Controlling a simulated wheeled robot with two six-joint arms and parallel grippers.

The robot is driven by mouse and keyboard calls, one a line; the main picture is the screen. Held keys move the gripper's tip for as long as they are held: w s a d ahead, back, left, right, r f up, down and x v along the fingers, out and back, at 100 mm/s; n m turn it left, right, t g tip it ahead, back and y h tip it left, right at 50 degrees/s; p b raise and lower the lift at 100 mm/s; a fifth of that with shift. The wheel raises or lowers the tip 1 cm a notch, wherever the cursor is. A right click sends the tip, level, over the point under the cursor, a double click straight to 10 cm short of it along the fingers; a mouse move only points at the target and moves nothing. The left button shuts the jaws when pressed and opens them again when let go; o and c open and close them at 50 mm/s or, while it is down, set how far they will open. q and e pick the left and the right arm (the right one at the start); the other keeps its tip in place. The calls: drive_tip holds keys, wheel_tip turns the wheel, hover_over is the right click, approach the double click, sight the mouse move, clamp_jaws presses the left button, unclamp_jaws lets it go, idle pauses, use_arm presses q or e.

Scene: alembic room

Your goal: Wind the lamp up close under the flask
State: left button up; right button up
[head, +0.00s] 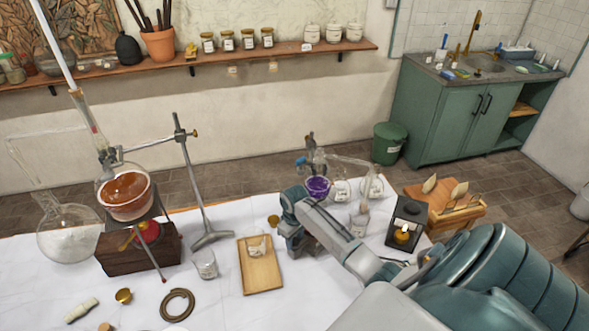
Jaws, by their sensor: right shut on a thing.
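A small round flask of purple liquid (317,187) is held up at the middle back of the white table, with glass tubing leading right from it. My right gripper (294,234) is just below and left of this flask, pointing down near the table. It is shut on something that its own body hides. The space under the flask is mostly covered by my gripper and forearm, so I cannot make out the lamp or its gap to the flask. My left gripper is out of view.
A wooden tray (264,276) lies left of my right gripper. A black lantern with a lit candle (404,232) stands right of my forearm.

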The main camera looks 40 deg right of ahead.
drive_tip(key=shift+r+m+p, duration=0.15)
drive_tip(key=shift+m+p, duration=0.3)
drive_tip(key=shift+m, duration=1.45)
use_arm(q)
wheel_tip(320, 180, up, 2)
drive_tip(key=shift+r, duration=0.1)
use_arm(e)
drive_tip(key=m, duration=0.5)
drive_tip(key=shift+m, duration=0.4)
drive_tip(key=o, duration=1)
